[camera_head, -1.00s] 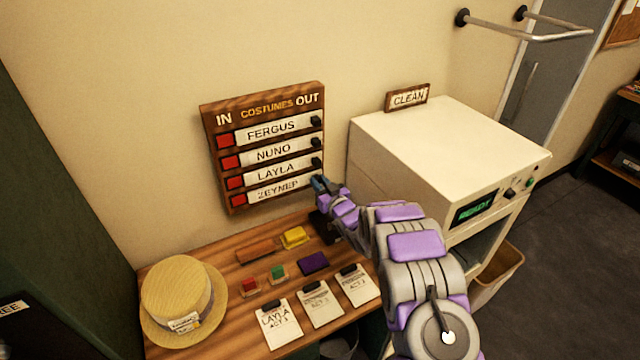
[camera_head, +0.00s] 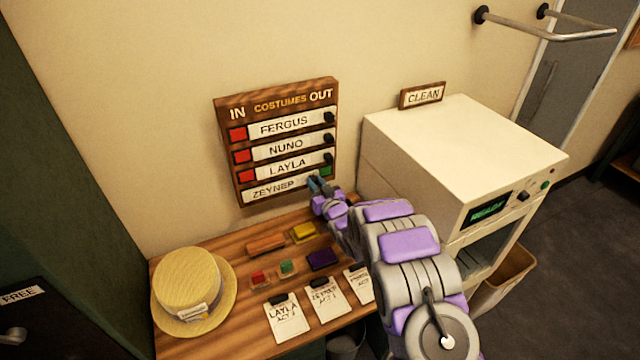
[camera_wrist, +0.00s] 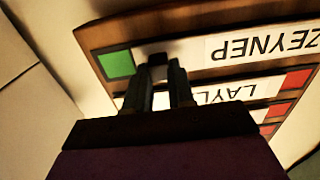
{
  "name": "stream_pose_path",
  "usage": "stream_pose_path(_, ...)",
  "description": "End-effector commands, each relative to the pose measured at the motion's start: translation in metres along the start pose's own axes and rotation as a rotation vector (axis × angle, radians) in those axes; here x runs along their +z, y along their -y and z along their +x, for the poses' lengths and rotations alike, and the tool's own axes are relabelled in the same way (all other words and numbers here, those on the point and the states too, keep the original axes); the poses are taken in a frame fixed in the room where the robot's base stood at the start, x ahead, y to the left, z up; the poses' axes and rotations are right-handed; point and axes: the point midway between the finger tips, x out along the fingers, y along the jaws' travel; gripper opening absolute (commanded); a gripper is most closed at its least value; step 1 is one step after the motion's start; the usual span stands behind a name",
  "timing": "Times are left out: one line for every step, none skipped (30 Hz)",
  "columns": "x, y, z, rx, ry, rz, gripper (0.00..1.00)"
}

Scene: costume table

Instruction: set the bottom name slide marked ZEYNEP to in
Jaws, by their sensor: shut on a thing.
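The wooden costumes board (camera_head: 277,94) hangs on the wall, with IN at its left and OUT at its right. The bottom slide marked ZEYNEP (camera_head: 268,189) sits at the left end of its row, with no red showing there. A green patch (camera_head: 326,171) shows at the row's right end, and in the wrist view (camera_wrist: 118,64), where the board is upside down. My gripper (camera_head: 315,184) is shut on the slide's dark knob (camera_wrist: 157,59), between the fingers in the wrist view. The FERGUS (camera_head: 285,126), NUNO (camera_head: 286,147) and LAYLA (camera_head: 287,168) slides sit right, with red at left.
Below the board, the wooden table (camera_head: 222,262) holds a straw hat (camera_head: 187,281), small coloured blocks and cards such as the LAYLA card (camera_head: 286,318). A white machine (camera_head: 465,140) with a CLEAN sign (camera_head: 422,95) stands right, beside my arm.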

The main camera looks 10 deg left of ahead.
Motion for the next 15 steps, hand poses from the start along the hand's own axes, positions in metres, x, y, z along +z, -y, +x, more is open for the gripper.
stream_pose_path(0.0,0.0035,0.0005,-0.007,0.0,0.0,0.25)
stream_pose_path(-0.0001,0.0035,0.0005,-0.007,-0.001,0.0,0.28)
stream_pose_path(-0.0002,0.0034,0.0003,-0.006,-0.001,0.0,0.32)
stream_pose_path(-0.0002,0.0033,0.0002,-0.006,-0.001,0.0,0.34)
stream_pose_path(-0.0002,0.0032,0.0002,-0.006,-0.001,0.0,0.37)
stream_pose_path(-0.0003,0.0029,0.0001,-0.005,-0.001,0.0,0.41)
stream_pose_path(-0.0003,0.0027,0.0001,-0.005,-0.001,0.0,0.44)
stream_pose_path(-0.0002,0.0025,0.0,-0.005,0.0,0.0,0.47)
stream_pose_path(-0.0003,0.0023,0.0,-0.004,0.0,0.0,0.49)
stream_pose_path(-0.0002,0.0021,0.0,-0.004,0.0,0.0,0.49)
stream_pose_path(-0.0002,0.002,0.0,-0.004,0.0,0.0,0.49)
stream_pose_path(-0.0002,0.0018,-0.0002,-0.003,0.0,0.0,0.49)
stream_pose_path(-0.0004,0.0014,-0.0004,-0.003,-0.001,0.0,0.49)
stream_pose_path(-0.0005,0.0009,-0.0006,-0.003,-0.001,0.001,0.49)
stream_pose_path(-0.0007,0.0004,-0.001,-0.003,-0.001,0.001,0.49)
